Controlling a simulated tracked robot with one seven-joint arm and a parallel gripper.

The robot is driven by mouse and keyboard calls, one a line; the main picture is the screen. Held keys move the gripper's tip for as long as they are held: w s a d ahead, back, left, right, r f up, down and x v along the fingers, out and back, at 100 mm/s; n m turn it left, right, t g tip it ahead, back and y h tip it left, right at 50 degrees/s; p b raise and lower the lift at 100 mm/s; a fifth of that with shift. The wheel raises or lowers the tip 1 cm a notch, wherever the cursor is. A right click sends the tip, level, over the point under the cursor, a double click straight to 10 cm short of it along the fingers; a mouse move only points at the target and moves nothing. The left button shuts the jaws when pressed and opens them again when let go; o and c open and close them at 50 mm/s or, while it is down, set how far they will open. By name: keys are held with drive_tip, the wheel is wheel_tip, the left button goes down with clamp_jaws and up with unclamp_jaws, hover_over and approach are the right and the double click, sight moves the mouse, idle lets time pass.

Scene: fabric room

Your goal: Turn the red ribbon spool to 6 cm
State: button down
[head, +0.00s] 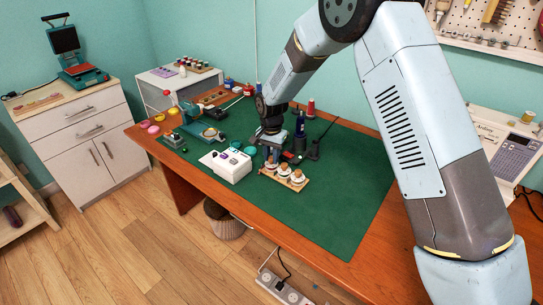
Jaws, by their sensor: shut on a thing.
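A small wooden rack (278,179) with a row of three small round white-topped pieces, which look like ribbon spools, lies on the green mat (335,205). My gripper (271,158) points down at the left end of this rack. It is shut on the left-hand spool (270,166), whose upper part the fingers hide. The ribbon colours and any length marks are too small to read, so I cannot tell by sight which spool is the red one. A separate red reel (311,106) stands farther back on the table.
Dark blue bottles (299,124) and a dark tool (315,150) with a cable stand behind. The mat is clear in front and to the right.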

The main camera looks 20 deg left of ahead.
drive_tip(key=n, duration=0.7)
drive_tip(key=shift+w, duration=0.1)
drive_tip(key=n, duration=0.7)
drive_tip(key=shift+n, duration=0.3)
drive_tip(key=n, duration=0.9)
drive_tip(key=shift+n, duration=0.3)
drive_tip(key=c, duration=0.9)
unclamp_jaws()
drive_tip(key=shift+r, duration=0.1)
